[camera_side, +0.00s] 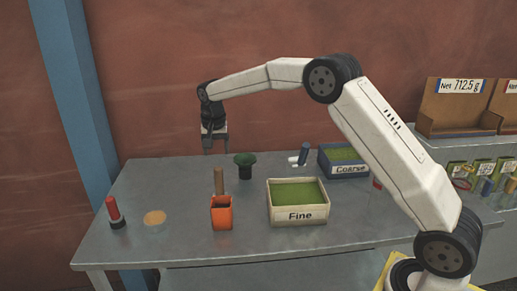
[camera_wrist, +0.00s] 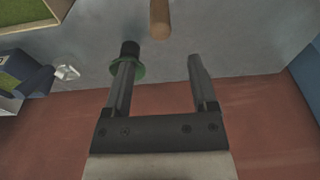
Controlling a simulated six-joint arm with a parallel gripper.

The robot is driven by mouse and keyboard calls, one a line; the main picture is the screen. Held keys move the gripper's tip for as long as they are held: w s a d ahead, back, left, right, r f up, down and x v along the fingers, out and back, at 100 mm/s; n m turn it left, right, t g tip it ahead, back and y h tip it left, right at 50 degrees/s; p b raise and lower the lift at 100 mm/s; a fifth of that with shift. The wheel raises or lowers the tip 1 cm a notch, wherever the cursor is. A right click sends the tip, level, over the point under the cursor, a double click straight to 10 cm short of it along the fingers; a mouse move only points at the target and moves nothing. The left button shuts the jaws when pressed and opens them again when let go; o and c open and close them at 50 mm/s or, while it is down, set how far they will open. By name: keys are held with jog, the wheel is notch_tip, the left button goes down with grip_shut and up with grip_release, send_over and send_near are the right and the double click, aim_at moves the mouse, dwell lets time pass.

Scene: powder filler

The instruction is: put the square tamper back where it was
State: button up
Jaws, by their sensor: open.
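A brown wooden handle (camera_side: 219,180), perhaps the square tamper's, stands upright at the orange square container (camera_side: 222,216). Its lower end is hidden, so I cannot tell whether it is inside the container or behind it. The handle's rounded end also shows at the top of the wrist view (camera_wrist: 160,20). My gripper (camera_side: 215,148) is open and empty, pointing down, above and behind the handle. In the wrist view the open fingers (camera_wrist: 162,62) have nothing between them.
A dark green funnel (camera_side: 245,165) stands close by to the right. The Fine bin (camera_side: 298,214), Coarse bin (camera_side: 350,169) and a blue-handled tool (camera_side: 304,154) are further right. A red-handled, black-based piece (camera_side: 115,212) and a flat tan disc (camera_side: 154,217) are at left. The back left table is clear.

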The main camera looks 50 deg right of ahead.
jog(key=shift+s+a+r, duration=0.1)
jog(key=shift+a+r, duration=0.05)
jog(key=shift+r, duration=0.95)
jog(key=s+a+f+n, duration=0.2)
jog(key=s+f+n, duration=0.1)
jog(key=s, duration=0.7)
jog(key=s+a+f+n+t, duration=0.1)
jog(key=s+a+f+n, duration=0.1)
jog(key=s, duration=0.8)
jog(key=s+a+f+n+y, duration=0.1)
jog(key=s+f+n, duration=0.3)
jog(key=s, duration=0.6)
jog(key=shift+s+a, duration=0.35)
jog(key=shift+a, duration=0.15)
